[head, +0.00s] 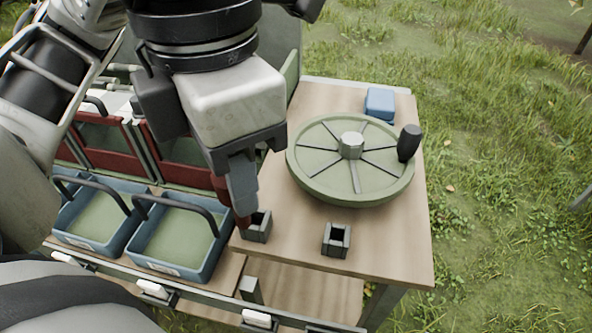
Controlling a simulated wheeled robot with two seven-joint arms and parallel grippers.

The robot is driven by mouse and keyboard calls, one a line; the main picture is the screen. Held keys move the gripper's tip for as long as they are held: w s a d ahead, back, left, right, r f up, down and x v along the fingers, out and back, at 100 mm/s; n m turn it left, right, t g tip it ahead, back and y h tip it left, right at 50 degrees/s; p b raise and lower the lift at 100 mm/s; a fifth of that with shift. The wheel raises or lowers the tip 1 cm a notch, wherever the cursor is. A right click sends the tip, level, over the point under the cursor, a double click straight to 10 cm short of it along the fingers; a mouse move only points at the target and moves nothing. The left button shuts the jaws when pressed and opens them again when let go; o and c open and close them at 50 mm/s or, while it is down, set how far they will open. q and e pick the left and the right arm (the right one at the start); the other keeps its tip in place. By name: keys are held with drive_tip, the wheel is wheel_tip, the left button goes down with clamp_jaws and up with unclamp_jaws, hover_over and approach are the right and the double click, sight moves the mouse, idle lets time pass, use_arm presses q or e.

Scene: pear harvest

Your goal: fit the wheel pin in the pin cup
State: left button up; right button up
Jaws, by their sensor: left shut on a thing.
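My left gripper (241,207) comes down from the top of the head view over the front left of the wooden table. It is shut on a dark red piece, which looks like the wheel pin (242,223). Most of the pin is hidden by the fingers; its lower tip shows at the left edge of a small grey square cup (260,229). I cannot tell whether the tip touches the cup, but it is not seen inside the opening. A second grey square cup (337,241) stands to the right, with a dark opening. My right gripper is not in view.
A green spoked wheel (325,185) with a grey hub and black handle (409,143) lies on the table (390,245). A blue block (380,103) is behind it. Two blue trays (205,265) with dark handles stand left. Grass surrounds the right side.

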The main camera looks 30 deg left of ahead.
use_arm(q)
wheel_tip(320, 180, up, 8)
drive_tip(key=s+a+p, duration=0.1)
drive_tip(key=p, duration=0.5)
drive_tip(key=shift+s+a, duration=0.25)
drive_tip(key=shift+s, duration=0.15)
idle(0.4)
